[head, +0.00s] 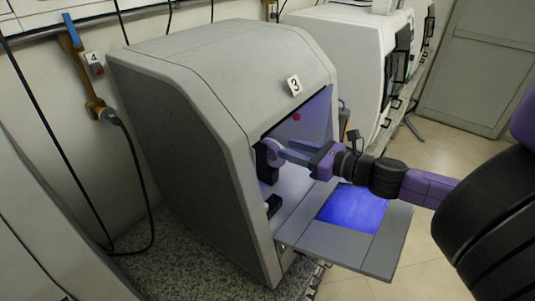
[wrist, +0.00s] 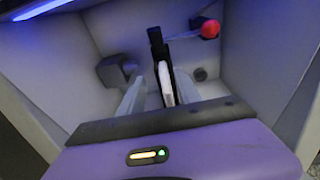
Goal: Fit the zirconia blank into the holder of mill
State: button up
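The mill (head: 205,100) is the grey cabinet marked 3, with its front door folded down. The zirconia blank (head: 271,149) is a white disc inside it, standing on edge against the black holder (head: 264,166). In the wrist view the blank (wrist: 166,84) shows edge-on, in line with the black holder (wrist: 157,46); I cannot tell how deep it sits. My purple gripper (head: 284,151) reaches in through the opening. Its grey fingers (wrist: 159,78) stand apart on either side of the blank, with a clear gap at the left finger and the right finger very close.
The lowered door (head: 388,240) lies under my arm, with a blue-lit panel (head: 353,207). Inside the chamber are a red ball (wrist: 210,29) on a thin stem and a dark block (wrist: 112,70) left of the fingers. The chamber walls are close around my gripper.

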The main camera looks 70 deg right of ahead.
aim_at(279, 145)
jog(key=p+x, duration=0.1)
jog(key=x, duration=0.2)
jog(key=shift+w+d+p, duration=0.25)
jog(key=shift+p, duration=0.1)
jog(key=shift+w+d+f, duration=0.2)
jog(key=shift+w, duration=0.4)
jog(key=shift+c, duration=0.4)
grip_shut()
